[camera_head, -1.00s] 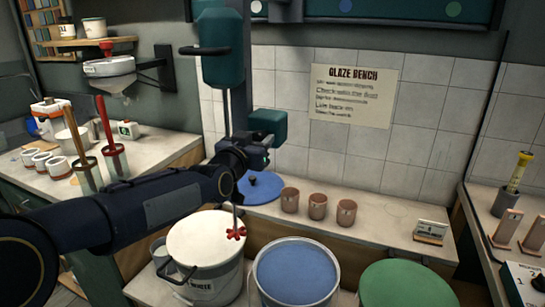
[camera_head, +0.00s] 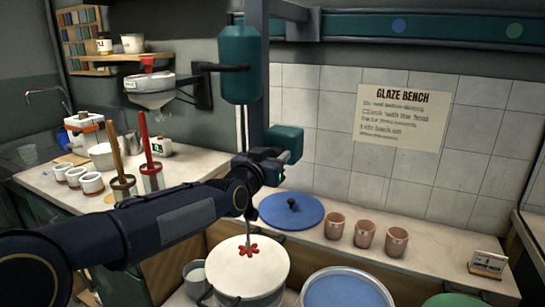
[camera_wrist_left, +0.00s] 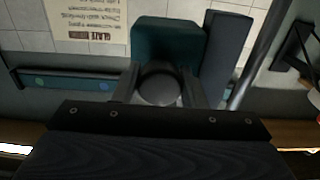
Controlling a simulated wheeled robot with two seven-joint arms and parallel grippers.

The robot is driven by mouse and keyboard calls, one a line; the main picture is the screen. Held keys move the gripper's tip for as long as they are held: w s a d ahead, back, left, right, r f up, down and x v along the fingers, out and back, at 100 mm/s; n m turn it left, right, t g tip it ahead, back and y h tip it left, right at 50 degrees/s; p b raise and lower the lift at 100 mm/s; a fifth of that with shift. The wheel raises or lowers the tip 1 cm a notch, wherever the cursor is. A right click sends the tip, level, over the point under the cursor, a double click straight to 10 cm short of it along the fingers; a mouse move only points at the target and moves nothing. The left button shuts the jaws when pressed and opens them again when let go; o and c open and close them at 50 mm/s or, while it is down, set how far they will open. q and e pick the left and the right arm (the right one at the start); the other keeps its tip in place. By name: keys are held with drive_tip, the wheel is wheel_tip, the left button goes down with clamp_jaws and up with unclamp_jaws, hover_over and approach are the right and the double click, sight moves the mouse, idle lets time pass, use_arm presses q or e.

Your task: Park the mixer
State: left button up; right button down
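The mixer (camera_head: 239,65) has a teal motor body hanging from a dark upright post, with a thin grey shaft and a red propeller (camera_head: 248,250) at its lower end. The propeller shows in front of the white top of a bucket (camera_head: 246,268), near its middle; I cannot tell its exact height. A teal block (camera_head: 287,139) sits beside the post, and it fills the middle of the left wrist view (camera_wrist_left: 165,45). My left gripper (camera_wrist_left: 158,90) is shut on a dark round knob (camera_wrist_left: 158,85) in front of that block. My right gripper is out of view.
A blue lid (camera_head: 275,213) and three clay cups (camera_head: 365,235) stand on the bench behind the buckets. A blue-topped bucket (camera_head: 345,290) is to the right. The left counter (camera_head: 50,178) holds white cups and two tall-handled tools. A funnel (camera_head: 150,92) hangs on the wall.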

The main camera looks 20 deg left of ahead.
use_arm(q)
drive_tip(key=o, duration=0.4)
drive_tip(key=shift+d, duration=0.25)
drive_tip(key=shift+o, duration=0.2)
drive_tip(key=shift+a, duration=0.1)
drive_tip(key=s+p, duration=0.1)
drive_tip(key=s, duration=0.6)
drive_tip(key=shift+s, duration=0.4)
drive_tip(key=shift+a+p, duration=0.1)
drive_tip(key=shift+p, duration=0.2)
